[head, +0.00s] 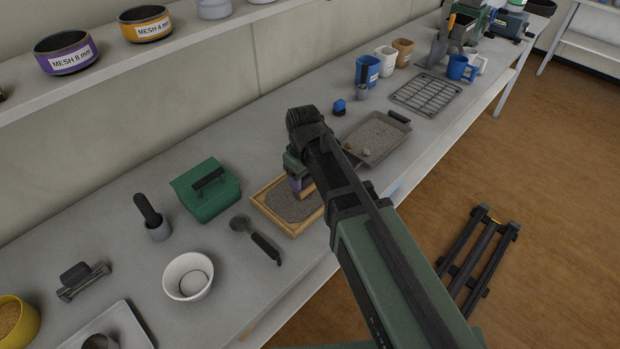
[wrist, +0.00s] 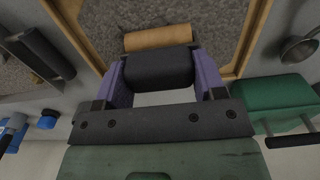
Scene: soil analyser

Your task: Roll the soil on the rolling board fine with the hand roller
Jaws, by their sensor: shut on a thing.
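The rolling board (head: 271,219) is a shallow tray with a light wooden rim, lying on the bench and filled with grey-brown soil (head: 283,205). My gripper (head: 299,182), with purple fingers, is over the far right part of the board. In the wrist view, it is shut on the black handle of the hand roller (wrist: 158,37). The roller's wooden cylinder lies just beyond the fingers, over the soil, within the rim (wrist: 249,40). It looks low over the soil, but I cannot tell whether it touches. My arm hides the right part of the board in the head view.
A green box (head: 206,190) stands left of the board behind a dark scoop (head: 256,239). A white bowl (head: 188,277) is farther left. A metal tray with soil (head: 376,137) and a small blue object (head: 339,107) are to the right. A shelf with sieves (head: 146,23) runs above.

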